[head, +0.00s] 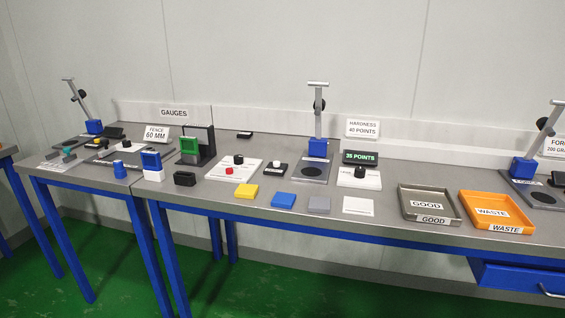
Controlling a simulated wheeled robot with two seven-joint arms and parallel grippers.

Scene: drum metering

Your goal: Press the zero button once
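Several button-like parts stand on the long grey bench (385,214). A white plate (222,174) carries a red button (229,171) and a black knob (238,159). Right of it a small white block (270,171) has a black cap (275,166). Their labels are too small to read, so I cannot tell which is the zero button. A display (361,158) reads "35 POINTS", with a white plate and black knob (360,172) in front of it. Neither of my grippers is in view.
Gauge stands with blue bases (317,147) rise along the back. Yellow (246,190), blue (283,200) and grey (319,205) blocks lie near the front edge. A GOOD tray (430,219) and an orange WASTE tray (497,228) stand at right. Green floor lies in front.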

